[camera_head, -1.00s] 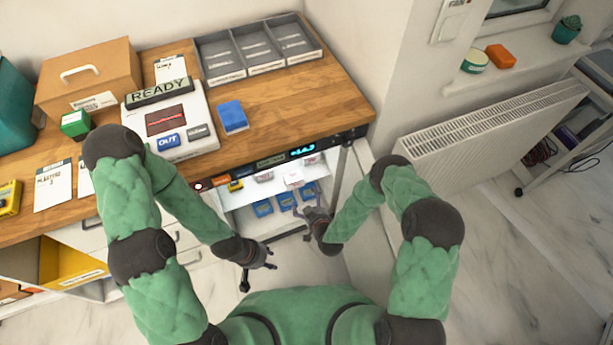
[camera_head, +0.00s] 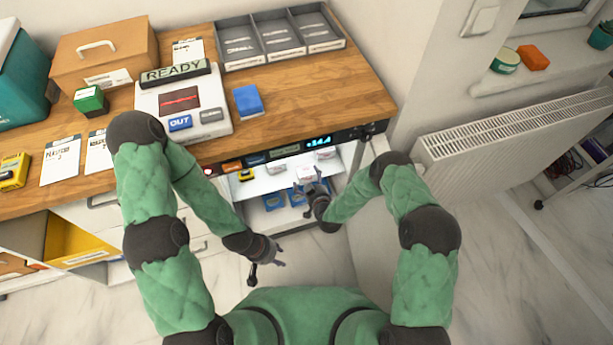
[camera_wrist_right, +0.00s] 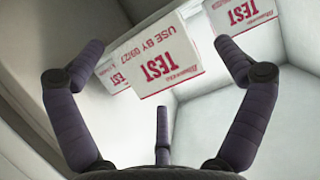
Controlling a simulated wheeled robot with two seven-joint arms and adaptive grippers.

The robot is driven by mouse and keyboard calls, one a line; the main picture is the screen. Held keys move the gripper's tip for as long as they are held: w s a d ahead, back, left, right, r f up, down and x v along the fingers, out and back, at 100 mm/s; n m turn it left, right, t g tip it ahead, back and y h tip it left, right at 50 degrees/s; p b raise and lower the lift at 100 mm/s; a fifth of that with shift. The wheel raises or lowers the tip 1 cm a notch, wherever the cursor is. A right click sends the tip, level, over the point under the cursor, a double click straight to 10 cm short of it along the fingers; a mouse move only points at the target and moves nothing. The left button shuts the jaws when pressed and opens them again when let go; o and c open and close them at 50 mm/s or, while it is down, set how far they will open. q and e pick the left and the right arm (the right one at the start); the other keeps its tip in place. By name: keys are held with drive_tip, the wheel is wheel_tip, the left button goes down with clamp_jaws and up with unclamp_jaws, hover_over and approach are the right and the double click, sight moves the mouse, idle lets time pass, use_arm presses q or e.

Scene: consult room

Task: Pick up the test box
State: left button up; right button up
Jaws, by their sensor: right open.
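White test boxes with red TEST print sit in the lit open compartment under the counter. In the right wrist view the nearest test box (camera_wrist_right: 157,62) is in the middle, one test box (camera_wrist_right: 240,12) is at upper right, and another (camera_wrist_right: 106,75) is partly hidden behind it at left. In the head view a white box (camera_head: 306,173) shows just beyond my right gripper (camera_head: 314,188). My right gripper is open and empty, its fingers (camera_wrist_right: 158,45) spread either side of the nearest box's picture. My left gripper (camera_head: 270,263) looks open and empty, below the compartment in the picture.
The compartment has an upper shelf (camera_head: 258,186) and blue items (camera_head: 274,202) below. The counter (camera_head: 320,88) above carries a READY device (camera_head: 182,107), a blue box (camera_head: 248,101) and a grey tray (camera_head: 283,58). A radiator (camera_head: 520,140) stands right.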

drive_tip(key=shift+x, duration=0.75)
drive_tip(key=shift+c, duration=0.3)
drive_tip(key=c, duration=1.2)
drive_tip(key=shift+o, duration=0.2)
drive_tip(key=shift+r, duration=0.1)
drive_tip(key=shift+r, duration=0.1)
